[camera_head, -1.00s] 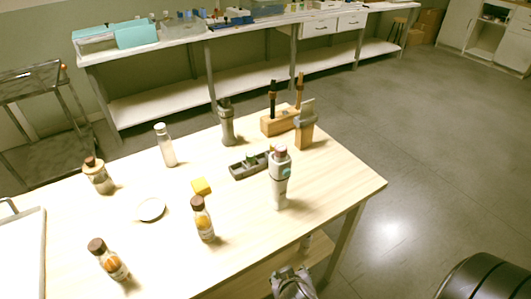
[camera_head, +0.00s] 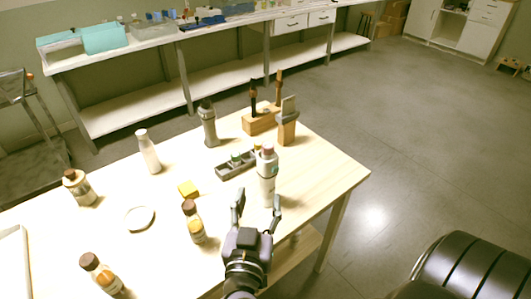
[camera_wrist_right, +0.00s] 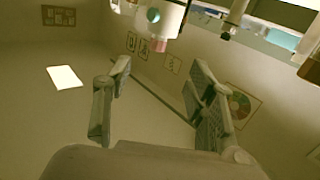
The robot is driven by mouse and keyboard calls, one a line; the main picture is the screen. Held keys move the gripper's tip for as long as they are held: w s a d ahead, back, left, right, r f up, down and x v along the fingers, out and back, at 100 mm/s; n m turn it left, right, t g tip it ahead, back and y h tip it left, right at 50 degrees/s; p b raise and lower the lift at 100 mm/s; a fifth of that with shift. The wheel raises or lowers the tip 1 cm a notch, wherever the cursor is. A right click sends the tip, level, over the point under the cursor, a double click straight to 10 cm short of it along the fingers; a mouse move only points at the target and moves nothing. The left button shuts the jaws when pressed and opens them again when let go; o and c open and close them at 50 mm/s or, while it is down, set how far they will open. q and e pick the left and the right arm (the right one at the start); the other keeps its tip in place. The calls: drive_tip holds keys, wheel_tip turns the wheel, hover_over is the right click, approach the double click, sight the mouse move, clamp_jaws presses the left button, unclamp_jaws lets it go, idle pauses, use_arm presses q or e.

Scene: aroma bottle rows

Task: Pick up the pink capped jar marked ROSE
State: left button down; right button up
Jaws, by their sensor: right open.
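A tall white bottle with a pinkish cap (camera_head: 267,180) and a teal mark stands upright near the right edge of the wooden table (camera_head: 320,185); no ROSE lettering is readable. In the right wrist view it appears upside down at the top (camera_wrist_right: 158,18), cap pointing down. My right gripper (camera_head: 259,196) is open and empty, its fingers spread on the near side of this bottle. In the right wrist view the open fingers (camera_wrist_right: 157,72) have only space between them, below the bottle's cap. My left gripper is not in view.
A dark tray with small jars (camera_head: 228,172) lies just behind the bottle.

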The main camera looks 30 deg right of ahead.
sight(267, 147)
drive_tip(key=shift+t+h, duration=0.3)
drive_tip(key=p+x, duration=0.3)
drive_tip(key=x, duration=0.2)
drive_tip(key=r+p+x, duration=0.1)
drive_tip(key=p+x, duration=0.2)
drive_tip(key=x, duration=0.2)
drive_tip(key=r+p+x, duration=0.1)
drive_tip(key=p+x, duration=0.1)
drive_tip(key=x, duration=0.4)
drive_tip(key=shift+w+p, duration=0.1)
drive_tip(key=shift+p, duration=0.3)
drive_tip(key=shift+w+d+f, duration=0.15)
drive_tip(key=shift+w+d, duration=0.2)
drive_tip(key=shift+d, duration=0.05)
drive_tip(key=shift+a, duration=0.1)
drive_tip(key=shift+c, duration=0.5)
drive_tip(key=c, duration=1)
